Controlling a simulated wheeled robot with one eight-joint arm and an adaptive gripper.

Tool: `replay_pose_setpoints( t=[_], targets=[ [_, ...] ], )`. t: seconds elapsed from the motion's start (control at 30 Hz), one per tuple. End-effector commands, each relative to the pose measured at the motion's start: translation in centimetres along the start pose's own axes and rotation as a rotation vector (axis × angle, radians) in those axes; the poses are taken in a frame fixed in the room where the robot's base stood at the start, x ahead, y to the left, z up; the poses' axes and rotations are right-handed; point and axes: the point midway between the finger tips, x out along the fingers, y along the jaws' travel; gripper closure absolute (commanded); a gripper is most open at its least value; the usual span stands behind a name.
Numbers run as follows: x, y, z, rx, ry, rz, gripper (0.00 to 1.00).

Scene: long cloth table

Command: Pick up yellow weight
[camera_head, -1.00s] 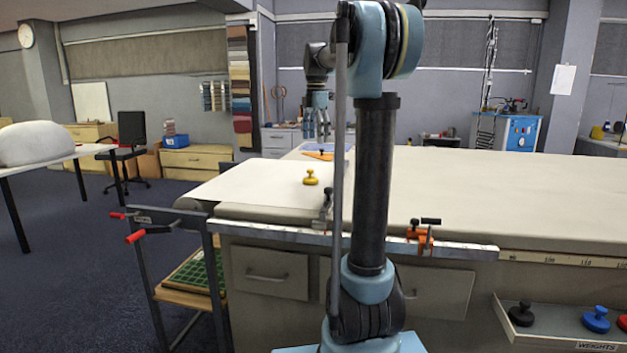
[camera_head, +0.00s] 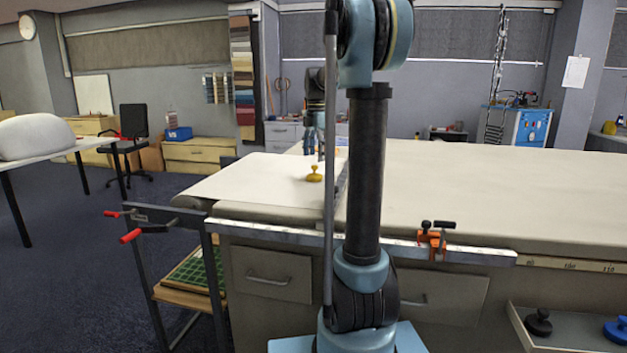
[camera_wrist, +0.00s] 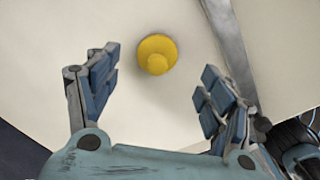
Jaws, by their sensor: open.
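The yellow weight (camera_head: 314,174) stands upright on the cloth table near its left part, with a round base and a knob on top. In the wrist view the yellow weight (camera_wrist: 156,54) lies ahead of the fingertips, roughly midway between them and nearer the left one. My gripper (camera_wrist: 158,72) is open and empty, its fingers spread wide apart.
The table (camera_head: 500,190) is mostly bare to the right. A metal ruler edge (camera_head: 390,244) with an orange clamp (camera_head: 433,238) runs along the front. A shelf at lower right holds a black weight (camera_head: 538,322) and a blue weight (camera_head: 617,330).

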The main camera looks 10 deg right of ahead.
Motion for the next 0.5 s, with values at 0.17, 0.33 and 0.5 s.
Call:
replay_pose_setpoints(
  t=[0.17, 0.33, 0.5],
  targets=[
    [2.0, 0.0, 0.0, 0.001, 0.0, 0.0, 0.26],
    [2.8, 0.0, -0.1, 0.001, 0.0, 0.0, 0.26],
    [4.9, 0.3, -0.5, 0.0, 0.0, 0.0, 0.26]
  ],
)
